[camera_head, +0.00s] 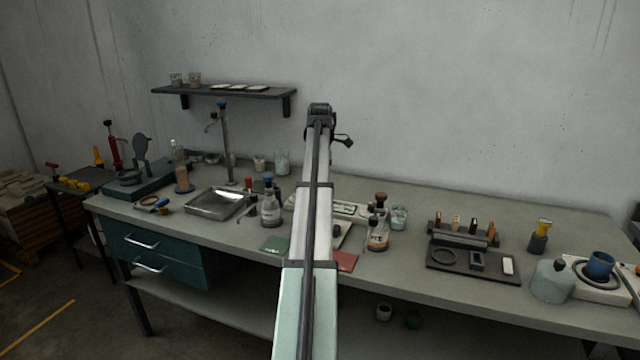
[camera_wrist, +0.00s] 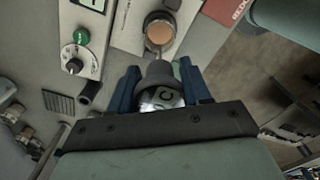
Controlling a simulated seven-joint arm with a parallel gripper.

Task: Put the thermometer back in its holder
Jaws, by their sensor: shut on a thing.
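In the wrist view, my gripper (camera_wrist: 162,78) has its two blue fingers shut on the thermometer (camera_wrist: 158,72). It has a dark grey rounded head and a pale dial face marked "C", and what looks like a thin probe points away from me toward a round copper-coloured dish. The head is between the fingers; I cannot tell whether the probe tip touches anything. A short dark tube (camera_wrist: 90,92), possibly the holder, sits to the left of the fingers, apart from the thermometer. In the head view my arm hides the gripper and the thermometer.
In the wrist view, a grey unit with a green button (camera_wrist: 81,36) and a knob (camera_wrist: 73,58) is at upper left. In the head view, bottles (camera_head: 270,207), a metal tray (camera_head: 216,204) and a dark rack (camera_head: 463,234) stand on the long bench (camera_head: 560,212).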

